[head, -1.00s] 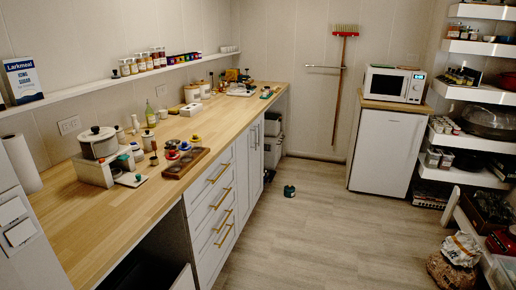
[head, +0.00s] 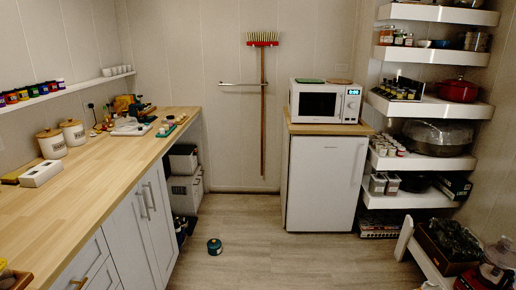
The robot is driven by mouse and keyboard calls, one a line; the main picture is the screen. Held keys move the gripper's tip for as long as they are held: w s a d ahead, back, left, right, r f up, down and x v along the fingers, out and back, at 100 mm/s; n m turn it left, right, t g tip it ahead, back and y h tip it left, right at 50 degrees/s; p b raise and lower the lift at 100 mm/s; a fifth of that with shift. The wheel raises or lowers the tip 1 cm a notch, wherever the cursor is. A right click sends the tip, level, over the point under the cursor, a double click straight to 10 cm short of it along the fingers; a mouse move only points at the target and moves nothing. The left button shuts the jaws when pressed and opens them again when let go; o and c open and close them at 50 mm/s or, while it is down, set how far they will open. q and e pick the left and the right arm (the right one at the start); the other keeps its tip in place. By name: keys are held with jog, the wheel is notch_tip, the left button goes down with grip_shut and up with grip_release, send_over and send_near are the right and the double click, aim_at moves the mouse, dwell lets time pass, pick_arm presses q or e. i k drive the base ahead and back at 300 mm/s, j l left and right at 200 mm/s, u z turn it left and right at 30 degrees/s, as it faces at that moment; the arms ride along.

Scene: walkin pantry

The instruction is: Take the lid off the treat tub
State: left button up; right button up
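A small dark teal tub (head: 215,246) stands on the floor, out in the open near the front of the counter. Its top looks dark, with a lighter mark on its side; it is too small to tell whether this is the treat tub or how its lid sits. Two white canisters with wooden lids, a nearer one (head: 52,145) and a farther one (head: 73,133), stand on the counter against the left wall. Neither of my grippers shows in the view.
The wooden counter (head: 95,185) runs along the left. A white fridge (head: 325,185) with a microwave (head: 325,102) on top stands at the back. Shelves (head: 425,108) line the right wall, and a low bench (head: 425,252) is at front right.

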aim_at(213, 243)
jog(key=i+u, duration=0.1)
jog(key=i, duration=0.45)
jog(key=i+l, duration=0.1)
jog(key=i, duration=0.45)
jog(key=i+u, duration=0.15)
jog(key=i, duration=0.4)
jog(key=i+l+u, duration=0.1)
jog(key=i, duration=0.45)
jog(key=l, duration=0.1)
